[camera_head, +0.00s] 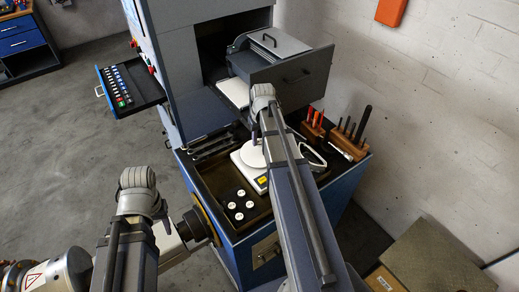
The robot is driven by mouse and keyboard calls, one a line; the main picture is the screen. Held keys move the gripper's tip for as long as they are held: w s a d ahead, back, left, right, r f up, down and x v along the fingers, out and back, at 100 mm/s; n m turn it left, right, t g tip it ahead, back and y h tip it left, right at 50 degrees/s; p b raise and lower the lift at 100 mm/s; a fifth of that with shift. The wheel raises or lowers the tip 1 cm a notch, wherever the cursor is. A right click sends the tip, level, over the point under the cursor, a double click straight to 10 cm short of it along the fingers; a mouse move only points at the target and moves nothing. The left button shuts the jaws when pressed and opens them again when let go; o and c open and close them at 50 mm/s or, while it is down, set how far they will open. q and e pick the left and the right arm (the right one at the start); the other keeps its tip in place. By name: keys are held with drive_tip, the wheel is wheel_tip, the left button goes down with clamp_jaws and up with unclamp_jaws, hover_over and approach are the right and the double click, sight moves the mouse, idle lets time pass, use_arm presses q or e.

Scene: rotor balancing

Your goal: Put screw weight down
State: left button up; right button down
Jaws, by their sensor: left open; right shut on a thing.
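The scale (247,168) has a round white pan (253,154) and is partly covered by my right arm. My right arm reaches up across the bench, and its link hides the gripper and anything it holds. I cannot pick out the screw weight itself. My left gripper (203,225) is a dark shape at the bench's left front edge, apart from the weights. It is open, though its fingers are hard to make out, and no object shows in it.
A machine with an open drawer (295,75) stands behind the bench. A button panel (123,88) juts out at left. Wooden holders with red-handled tools (316,118) and dark tools (350,129) stand at the bench's right. A box (440,258) sits on the floor at lower right.

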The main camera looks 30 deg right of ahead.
sight(260, 142)
drive_tip(key=shift+f+b, duration=1.95)
drive_tip(key=shift+r, duration=0.15)
drive_tip(key=c, duration=1.1)
unclamp_jaws()
drive_tip(key=shift+f, duration=0.25)
drive_tip(key=o, duration=0.5)
drive_tip(key=shift+r, duration=0.15)
wheel_tip(260, 142, up, 12)
drive_tip(key=s+p, duration=0.1)
drive_tip(key=p, duration=1.1)
drive_tip(key=shift+s, duration=0.25)
